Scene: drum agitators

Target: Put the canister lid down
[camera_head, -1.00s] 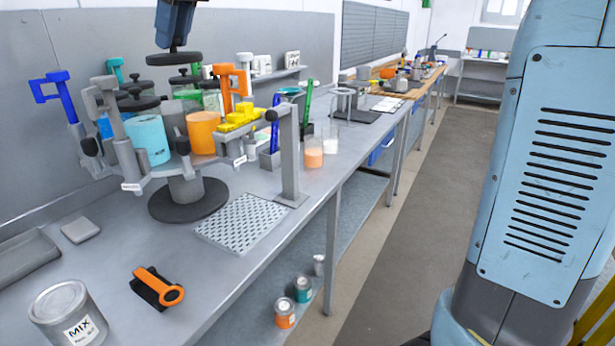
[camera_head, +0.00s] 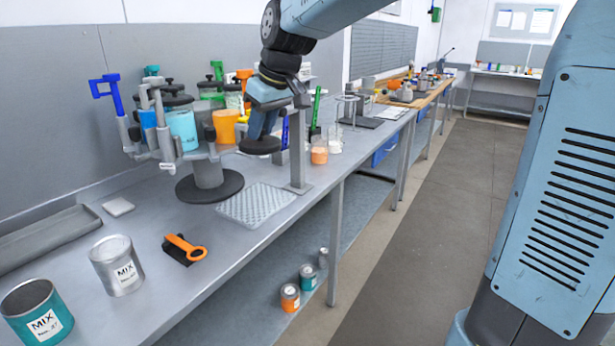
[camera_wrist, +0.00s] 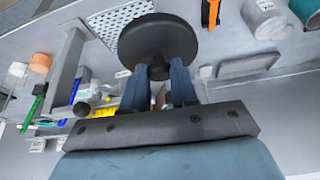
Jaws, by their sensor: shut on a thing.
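A dark round canister lid (camera_head: 260,146) hangs below my gripper (camera_head: 262,125) in the head view, in the air beside the drum agitator. In the wrist view the lid (camera_wrist: 157,38) sits at the tips of my gripper (camera_wrist: 160,80), whose two fingers are shut on its small knob. The lid is clear of the bench. The agitator (camera_head: 208,173) carries clear canisters, one with turquoise content (camera_head: 183,128) and one with orange content (camera_head: 225,127). Part of the agitator is hidden behind my arm.
A perforated mat (camera_head: 256,205) lies on the bench in front of the agitator's dark round base. A grey post (camera_head: 299,150) stands close right of the lid.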

